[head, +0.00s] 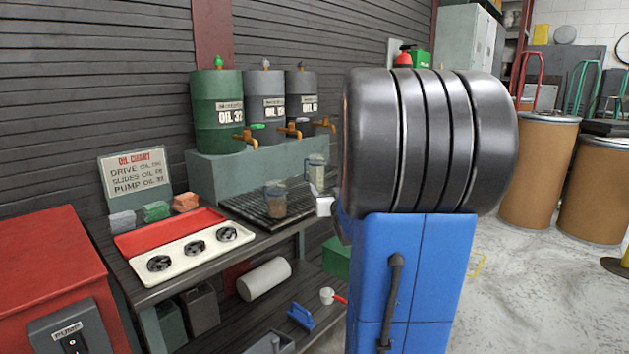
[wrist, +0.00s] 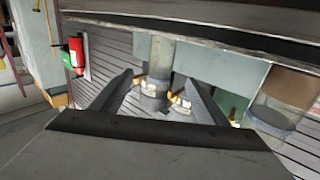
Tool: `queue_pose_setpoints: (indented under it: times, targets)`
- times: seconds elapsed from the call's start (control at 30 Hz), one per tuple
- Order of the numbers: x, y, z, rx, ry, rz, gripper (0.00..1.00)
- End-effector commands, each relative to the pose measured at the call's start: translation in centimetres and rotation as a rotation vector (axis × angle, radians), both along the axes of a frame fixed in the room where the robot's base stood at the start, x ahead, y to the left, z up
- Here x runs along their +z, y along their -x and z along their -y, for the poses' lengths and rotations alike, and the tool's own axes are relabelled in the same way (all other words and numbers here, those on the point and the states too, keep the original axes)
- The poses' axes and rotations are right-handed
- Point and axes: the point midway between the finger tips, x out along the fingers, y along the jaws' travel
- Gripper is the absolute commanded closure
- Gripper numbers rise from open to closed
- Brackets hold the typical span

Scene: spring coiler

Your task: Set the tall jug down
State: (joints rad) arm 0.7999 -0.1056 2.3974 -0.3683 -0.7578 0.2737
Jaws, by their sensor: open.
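The tall jug (head: 316,172) is clear and pale, and stands upright at the back right of the black slatted drip tray (head: 245,209). In the wrist view, which is turned upside down, a pale clear jug (wrist: 157,54), seemingly the same one, stands beyond my fingertips, in line with the gap. My gripper (wrist: 161,78) is open, its two dark fingers spread apart with nothing clamped. In the head view my arm hides most of the gripper. A shorter jug (head: 275,199) with brown oil stands on the tray; it also shows in the wrist view (wrist: 280,108).
Three oil drums (head: 217,110) with orange taps sit on a grey-green stand (head: 215,172) behind the tray. A red-and-white case (head: 190,249) and an oil chart (head: 135,172) are at left. A lower shelf holds a white roll (head: 264,278).

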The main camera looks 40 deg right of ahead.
Motion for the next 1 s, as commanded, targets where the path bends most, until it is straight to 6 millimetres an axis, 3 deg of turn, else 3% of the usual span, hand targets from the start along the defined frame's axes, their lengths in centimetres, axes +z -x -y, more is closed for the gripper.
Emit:
queue_pose_setpoints:
  times: [0.5, 1.0]
  targets:
    - [-0.1, -7.4, 4.4, 0.001, -0.002, -0.002, 0.32]
    - [0.3, -11.2, 6.6, 0.001, -0.002, -0.003, 0.32]
